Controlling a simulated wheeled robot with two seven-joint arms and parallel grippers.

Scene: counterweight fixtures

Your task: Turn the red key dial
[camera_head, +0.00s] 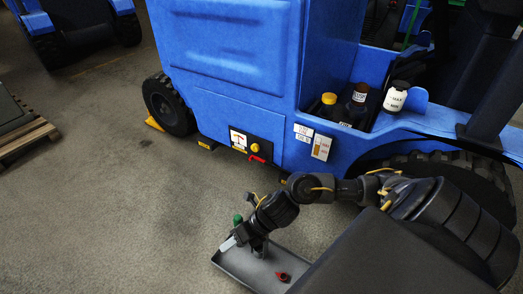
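A black panel (250,144) on the side of the blue forklift carries a white label, a yellow round button (255,148) and a red handle-like part (257,159) at its lower edge. A small red piece (282,276) lies in a grey tray at the bottom; I cannot tell which red part is the key dial. My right gripper (236,242) is over the tray's left end, below the panel and apart from it. A pale grey piece and a green-topped item (238,219) show at its fingers. Its opening is too small to tell. My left gripper is out of view.
The grey tray (234,265) is in front of me. The blue forklift (225,100) fills the middle, with black wheels (168,104). Bottles, one white (396,97), stand in its recess. A wooden pallet (25,138) is at left. The floor between is clear.

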